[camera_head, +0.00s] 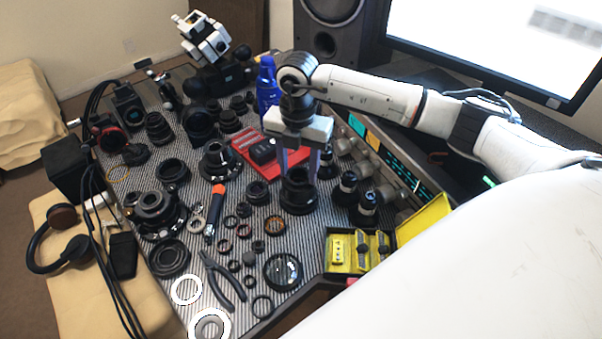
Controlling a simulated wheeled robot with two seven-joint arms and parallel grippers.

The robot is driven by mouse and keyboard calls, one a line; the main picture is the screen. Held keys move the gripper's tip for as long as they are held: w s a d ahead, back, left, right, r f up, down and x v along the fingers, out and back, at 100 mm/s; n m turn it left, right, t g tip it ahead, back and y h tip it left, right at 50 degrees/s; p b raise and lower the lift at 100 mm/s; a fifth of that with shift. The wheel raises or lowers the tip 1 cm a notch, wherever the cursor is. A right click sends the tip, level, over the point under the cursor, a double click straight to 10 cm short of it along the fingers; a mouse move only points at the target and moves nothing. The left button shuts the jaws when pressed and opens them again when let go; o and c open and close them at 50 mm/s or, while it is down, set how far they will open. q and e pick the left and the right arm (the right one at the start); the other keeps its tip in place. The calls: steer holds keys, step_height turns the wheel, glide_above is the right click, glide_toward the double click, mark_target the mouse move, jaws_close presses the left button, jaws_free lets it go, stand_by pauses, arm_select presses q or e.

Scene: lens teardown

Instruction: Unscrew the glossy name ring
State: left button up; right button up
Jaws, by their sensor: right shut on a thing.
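A black lens barrel (298,197) stands upright on the striped mat (330,215). My right gripper (299,174) points straight down over it, its two fingers on either side of the barrel's upper end. The fingers are shut on that upper end. The glossy name ring cannot be told apart from the rest of the dark barrel at this size, and the fingers partly hide the top. My left gripper is not in view.
Several loose rings and small lens parts lie left of the barrel, with pliers (225,282) and an orange-tipped tool (214,212). A red tray (262,163), blue bottle (267,88) and black lenses (348,188) stand close by. A yellow case (350,250) is at front right.

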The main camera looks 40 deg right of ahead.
steer(key=n+b, duration=0.1)
steer(key=n, duration=0.5)
steer(key=shift+n, duration=0.3)
steer(key=shift+r, duration=0.1)
steer(key=shift+r, duration=0.1)
steer(key=shift+r+p, duration=0.55)
steer(key=shift+r, duration=0.25)
steer(key=shift+r, duration=0.2)
steer(key=shift+r+p, duration=0.85)
steer(key=shift+r, duration=1)
